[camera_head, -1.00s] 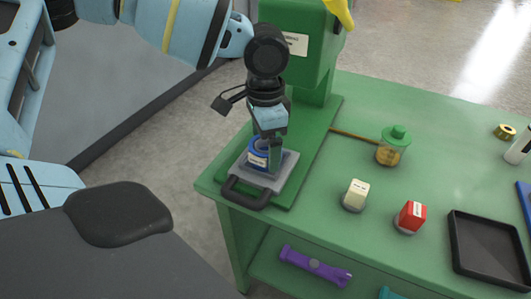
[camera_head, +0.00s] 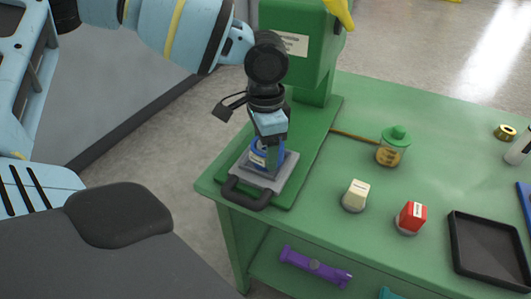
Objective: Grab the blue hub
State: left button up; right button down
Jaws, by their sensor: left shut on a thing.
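The blue hub (camera_head: 258,157) sits on a grey plate with a dark handle (camera_head: 246,193), at the left front of the green table. A small white label shows on its side. My left gripper (camera_head: 272,150) comes down from above and is shut on the hub; its fingers hide part of the hub. The hub looks still at the plate, and I cannot tell whether there is a gap under it. My right gripper is not in view.
A green press-like machine (camera_head: 297,45) stands just behind the hub. To the right on the green table (camera_head: 330,190) are a green-lidded jar (camera_head: 392,155), a cream button block (camera_head: 356,193), a red one (camera_head: 411,217) and a black tray (camera_head: 488,250). A purple tool (camera_head: 315,266) lies on the lower shelf.

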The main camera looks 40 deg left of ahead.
pick_arm(q)
jog(key=shift+r, duration=0.1)
notch_tip(320, 180, up, 10)
jog(key=shift+f+p, duration=0.1)
jog(key=shift+p, duration=0.25)
